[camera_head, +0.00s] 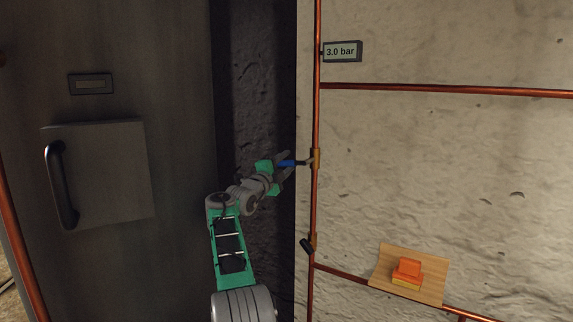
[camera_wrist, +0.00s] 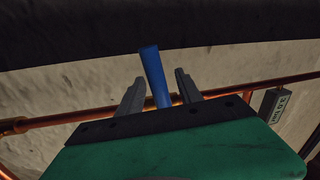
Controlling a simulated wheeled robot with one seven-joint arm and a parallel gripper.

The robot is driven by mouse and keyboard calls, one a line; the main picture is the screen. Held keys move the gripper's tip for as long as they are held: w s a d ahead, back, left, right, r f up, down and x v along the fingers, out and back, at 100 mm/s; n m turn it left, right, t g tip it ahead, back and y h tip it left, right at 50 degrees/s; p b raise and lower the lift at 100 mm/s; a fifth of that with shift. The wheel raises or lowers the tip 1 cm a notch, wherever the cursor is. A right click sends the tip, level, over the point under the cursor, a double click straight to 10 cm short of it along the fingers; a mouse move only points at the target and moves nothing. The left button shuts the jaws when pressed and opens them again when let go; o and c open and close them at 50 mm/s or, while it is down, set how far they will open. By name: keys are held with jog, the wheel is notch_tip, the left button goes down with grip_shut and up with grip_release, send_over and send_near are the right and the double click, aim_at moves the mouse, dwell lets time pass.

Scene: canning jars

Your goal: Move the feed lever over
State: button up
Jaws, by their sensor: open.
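The blue lever (camera_head: 288,163) sticks out to the left from a brass valve (camera_head: 315,159) on the vertical copper pipe in the head view. My gripper (camera_head: 286,169) is at the lever, with its fingers open. In the wrist view the blue lever (camera_wrist: 154,75) stands between the two open fingers (camera_wrist: 158,85), with a gap showing on both sides near the tips. The lever's lower end is hidden behind my gripper's body. A second valve with a black handle (camera_head: 306,246) sits lower on the same pipe.
A sign reading 3.0 bar (camera_head: 342,51) is at the top of the pipe (camera_head: 316,110). A wooden shelf (camera_head: 381,289) with an orange block (camera_head: 407,269) is at lower right. A dark metal door (camera_head: 180,100) with a handle (camera_head: 62,185) stands on the left.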

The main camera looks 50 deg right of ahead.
jog(key=shift+a, duration=0.1)
jog(key=shift+a+f+b, duration=0.2)
jog(key=shift+a+b, duration=0.15)
jog(key=shift+b, duration=0.05)
jog(key=b+v, duration=0.2)
jog(key=v, duration=0.4)
jog(key=shift+a, duration=0.3)
jog(key=shift+s, duration=0.15)
